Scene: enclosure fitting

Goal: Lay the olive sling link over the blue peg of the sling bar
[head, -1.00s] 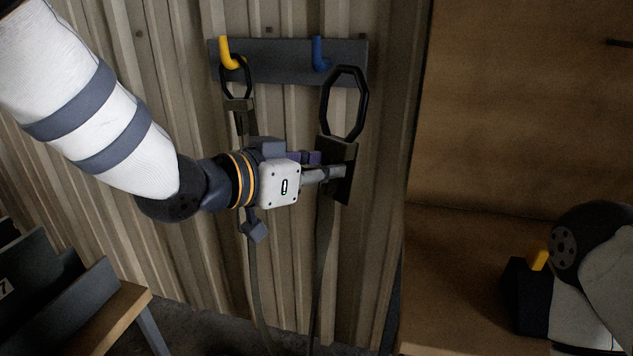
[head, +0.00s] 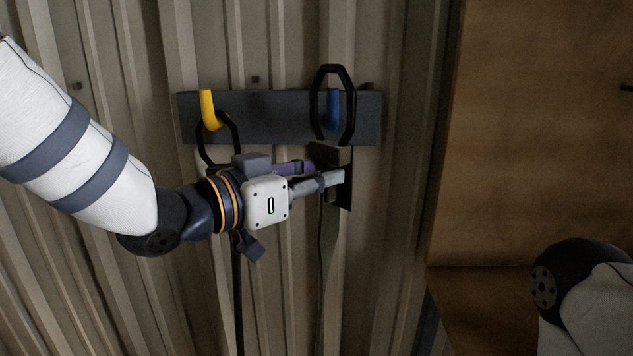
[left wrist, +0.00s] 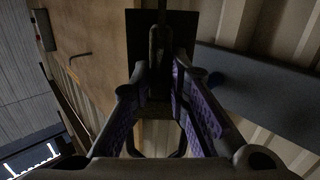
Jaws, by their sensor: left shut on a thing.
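The olive sling link (head: 330,152) has a tall black eight-sided ring above an olive block, with a strap hanging below. My left gripper (head: 335,180) is shut on the block and holds the link upright in front of the wall. The blue peg (head: 333,108) stands on the dark sling bar (head: 270,120) and shows through the ring's opening in the head view. I cannot tell whether the ring is around the peg or in front of it. In the left wrist view, the blue peg (left wrist: 217,79) shows to the right of the fingers. My right gripper is out of view.
A yellow peg (head: 208,110) on the bar's left carries another black ring (head: 236,138) with a strap, close behind my left gripper. The ribbed wall (head: 395,210) lies behind. A brown wooden panel (head: 540,130) stands at the right.

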